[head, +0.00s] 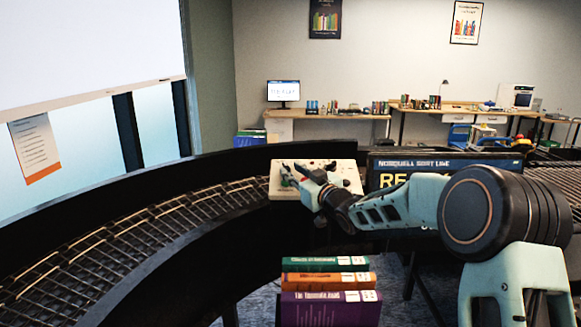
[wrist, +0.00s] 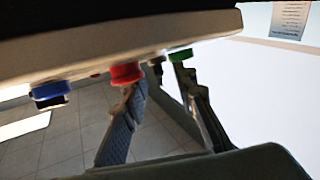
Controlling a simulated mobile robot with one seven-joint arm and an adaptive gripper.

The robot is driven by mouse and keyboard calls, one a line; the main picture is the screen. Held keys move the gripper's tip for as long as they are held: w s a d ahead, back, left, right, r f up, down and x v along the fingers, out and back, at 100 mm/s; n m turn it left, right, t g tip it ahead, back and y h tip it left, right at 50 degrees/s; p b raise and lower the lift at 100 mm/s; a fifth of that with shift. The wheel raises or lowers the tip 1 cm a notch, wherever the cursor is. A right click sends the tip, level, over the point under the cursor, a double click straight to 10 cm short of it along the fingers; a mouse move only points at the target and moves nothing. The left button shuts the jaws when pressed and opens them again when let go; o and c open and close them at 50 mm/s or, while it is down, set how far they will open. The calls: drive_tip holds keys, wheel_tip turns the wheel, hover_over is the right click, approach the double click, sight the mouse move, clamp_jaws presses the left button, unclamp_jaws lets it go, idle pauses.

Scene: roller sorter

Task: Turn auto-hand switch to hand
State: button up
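A beige control panel (head: 345,170) stands at the end of the roller track in the head view. My gripper (head: 298,176) is over its left part and hides some of its controls. In the wrist view the panel (wrist: 150,55) fills the top, with a blue button (wrist: 52,92), a red button (wrist: 127,73) and a green button (wrist: 180,55). A small black control (wrist: 156,66), perhaps the auto-hand switch, shows between red and green. My gripper's fingers (wrist: 158,86) are spread apart, with nothing held; their tips are close to the red and green buttons. I cannot tell whether they touch.
A curved roller conveyor (head: 130,235) runs along the left. A dark sign (head: 400,175) stands right of the panel, behind my arm. Stacked books (head: 325,290) lie in front, below the panel. Desks (head: 330,115) are far back.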

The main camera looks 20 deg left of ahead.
drive_tip(key=shift+x, duration=0.9)
drive_tip(key=shift+c, duration=0.6)
clamp_jaws()
